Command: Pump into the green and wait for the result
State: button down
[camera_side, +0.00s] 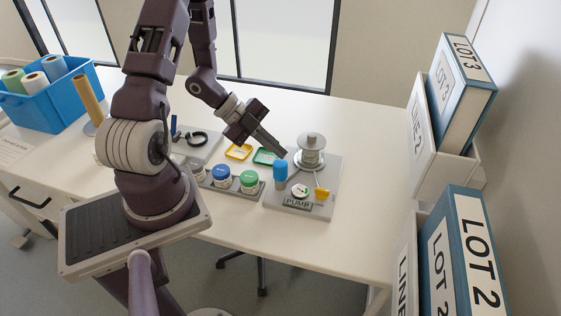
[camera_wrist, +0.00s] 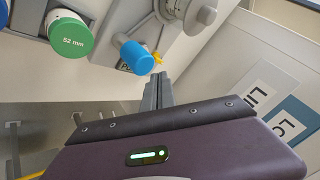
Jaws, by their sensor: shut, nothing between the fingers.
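The green-lidded jar (camera_side: 249,179) stands in a grey rack beside a blue-lidded jar (camera_side: 221,174). In the wrist view its green lid (camera_wrist: 71,36) reads "52 mm". The grey pump base (camera_side: 272,203) carries a "PUMP" label, a silver cylinder (camera_side: 311,150), an upright blue-topped part (camera_side: 280,169), a small round dial (camera_side: 300,190) and a yellow piece (camera_side: 322,193). My gripper (camera_side: 284,154) is shut and empty, fingertips near the blue top. In the wrist view the blue top (camera_wrist: 138,58) lies just beyond my fingertips (camera_wrist: 160,77); contact is not clear.
A yellow frame (camera_side: 238,152) and a green frame (camera_side: 265,156) lie behind the jars. A grey plate with a black ring (camera_side: 196,138) is farther left. A blue bin of rolls (camera_side: 48,95) stands far left. Binders (camera_side: 465,85) stand at right. The table behind the pump is clear.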

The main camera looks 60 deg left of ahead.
aim_at(276, 162)
notch_tip(276, 162, up, 6)
dwell(0.5)
dwell(2.5)
notch_tip(276, 162, down, 6)
jog(key=shift+f, duration=0.1)
dwell(0.7)
dwell(1.8)
jog(key=shift+f, duration=0.4)
